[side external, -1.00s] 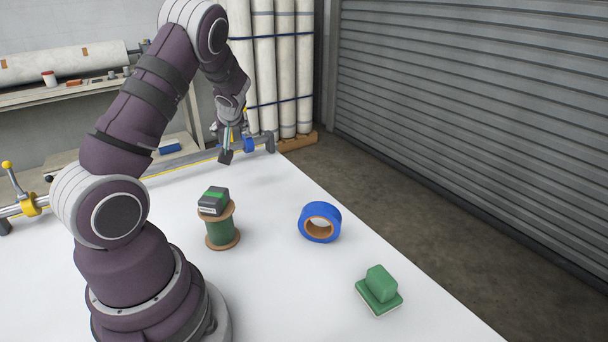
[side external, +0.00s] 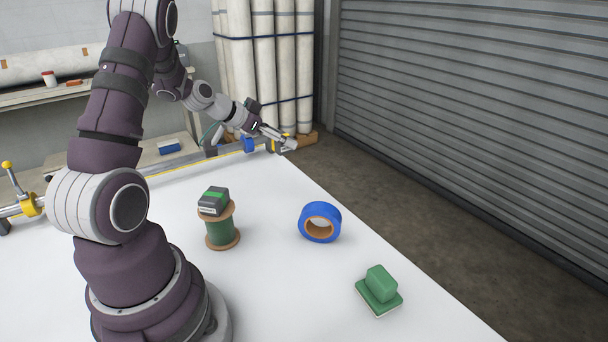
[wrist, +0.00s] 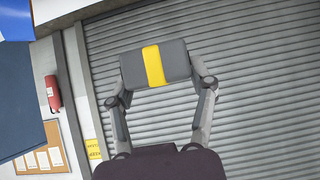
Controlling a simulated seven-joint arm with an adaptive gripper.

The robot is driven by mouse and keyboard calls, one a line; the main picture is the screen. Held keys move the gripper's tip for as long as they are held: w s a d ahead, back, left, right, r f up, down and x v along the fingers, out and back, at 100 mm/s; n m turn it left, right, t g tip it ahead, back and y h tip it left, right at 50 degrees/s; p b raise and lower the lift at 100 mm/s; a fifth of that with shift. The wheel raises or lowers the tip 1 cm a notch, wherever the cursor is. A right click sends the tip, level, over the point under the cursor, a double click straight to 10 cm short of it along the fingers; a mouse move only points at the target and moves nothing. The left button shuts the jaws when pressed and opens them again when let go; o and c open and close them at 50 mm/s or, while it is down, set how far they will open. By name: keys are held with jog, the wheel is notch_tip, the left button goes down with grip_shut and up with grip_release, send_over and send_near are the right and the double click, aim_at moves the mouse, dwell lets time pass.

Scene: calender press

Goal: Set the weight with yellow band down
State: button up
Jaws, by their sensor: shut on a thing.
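The weight with the yellow band (wrist: 155,66) is a dark grey block with a yellow stripe around its middle. In the wrist view it sits between the two fingers of my gripper (wrist: 158,74), which is shut on it from both sides. In the side external view my gripper (side external: 283,140) is at the far end of the white table, tilted to nearly level and pointing right. It is held up near the far rail. The weight is too small to make out clearly there. The wrist view looks at the shutter, with no tabletop below the weight.
A dark block with a green band (side external: 213,201) stands on a green spool (side external: 222,229). A blue tape roll (side external: 320,222) and a green block on a flat base (side external: 379,290) are to the right. A shutter (side external: 470,110) and tall rolls (side external: 262,60) stand beyond. The table's (side external: 285,285) front middle is clear.

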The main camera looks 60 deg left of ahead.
notch_tip(320, 180, down, 13)
dwell(0.4)
jog(key=shift+f, duration=0.1)
jog(key=o, duration=1.2)
